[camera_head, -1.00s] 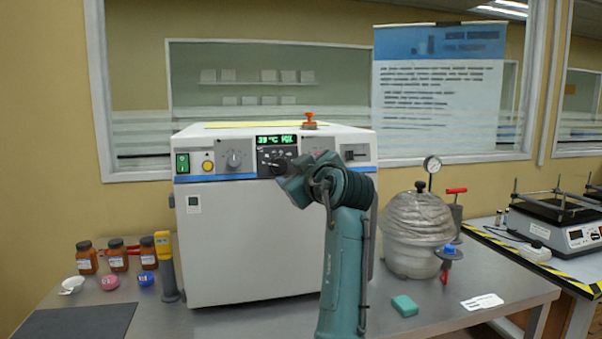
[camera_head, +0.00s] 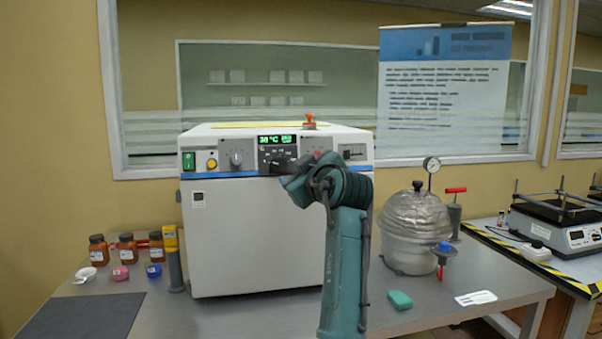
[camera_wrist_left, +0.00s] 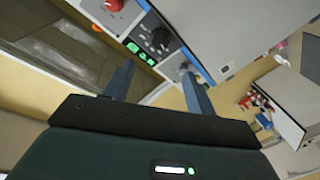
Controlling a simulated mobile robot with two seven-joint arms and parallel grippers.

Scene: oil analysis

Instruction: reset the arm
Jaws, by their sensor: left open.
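My left arm rises from the bottom of the head view in front of a white oven-like cabinet (camera_head: 260,240). My left gripper (camera_head: 272,164) is at the height of the cabinet's control panel, near its black knob. In the left wrist view the two fingers of the left gripper (camera_wrist_left: 158,88) stand apart with nothing between them. The black knob (camera_wrist_left: 160,38) and green display show beyond the fingers. From the head view I cannot tell the gap between fingers and panel. My right gripper is not in view.
Brown jars (camera_head: 127,251) and small coloured dishes (camera_head: 121,273) stand at the left, beside a dark mat (camera_head: 85,317). A silver-lidded vessel (camera_head: 414,230) with a gauge and a green block (camera_head: 399,300) are at the right. An orange-topped item (camera_head: 310,122) sits on the cabinet.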

